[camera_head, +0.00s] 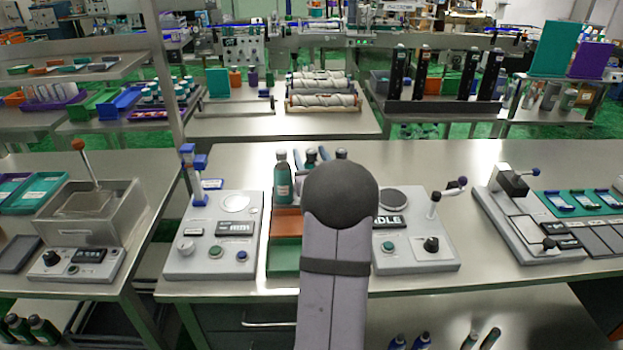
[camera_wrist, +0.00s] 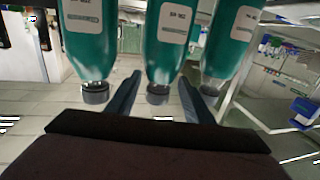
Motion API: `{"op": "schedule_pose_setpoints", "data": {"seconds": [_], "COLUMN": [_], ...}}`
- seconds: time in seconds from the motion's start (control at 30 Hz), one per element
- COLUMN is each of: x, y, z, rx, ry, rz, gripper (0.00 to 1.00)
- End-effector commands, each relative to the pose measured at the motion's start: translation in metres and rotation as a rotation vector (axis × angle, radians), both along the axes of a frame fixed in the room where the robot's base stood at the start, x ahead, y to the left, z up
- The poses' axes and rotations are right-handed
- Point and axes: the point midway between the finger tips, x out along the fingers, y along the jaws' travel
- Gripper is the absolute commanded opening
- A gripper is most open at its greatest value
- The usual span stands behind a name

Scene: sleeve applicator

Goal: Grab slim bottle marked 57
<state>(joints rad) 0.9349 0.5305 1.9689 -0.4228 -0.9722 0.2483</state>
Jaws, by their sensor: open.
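Three teal bottles with white labels and grey caps show upside down in the wrist view: a left bottle (camera_wrist: 88,35), a middle bottle (camera_wrist: 168,40) and a right bottle (camera_wrist: 232,42). The labels are too blurred for me to make out a 57. My gripper (camera_wrist: 160,92) is open, its two blue fingers on either side of the middle bottle's cap, with nothing clamped. In the head view one teal bottle (camera_head: 283,183) stands upright left of my arm. The other bottles are mostly hidden behind my arm, with their caps showing.
An orange-brown block (camera_head: 287,222) and a green block (camera_head: 284,258) lie in front of the bottles. A grey control panel (camera_head: 212,262) stands to the left and another panel (camera_head: 420,262) to the right. Free steel bench top (camera_head: 440,160) lies behind the right panel.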

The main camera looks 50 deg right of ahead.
Motion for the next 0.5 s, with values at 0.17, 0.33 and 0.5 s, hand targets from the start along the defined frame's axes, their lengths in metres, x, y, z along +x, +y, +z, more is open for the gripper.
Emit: {"op": "schedule_pose_setpoints", "data": {"seconds": [0.17,0.33,0.5], "x": [0.016,0.024,0.026], "y": [-0.013,-0.019,-0.020], "z": [-0.001,-0.002,-0.002], "rx": [0.000,0.001,0.000], "ry": [0.000,0.001,0.000], "rz": [0.001,0.000,0.000], "gripper": [0.47,0.47,0.47]}}
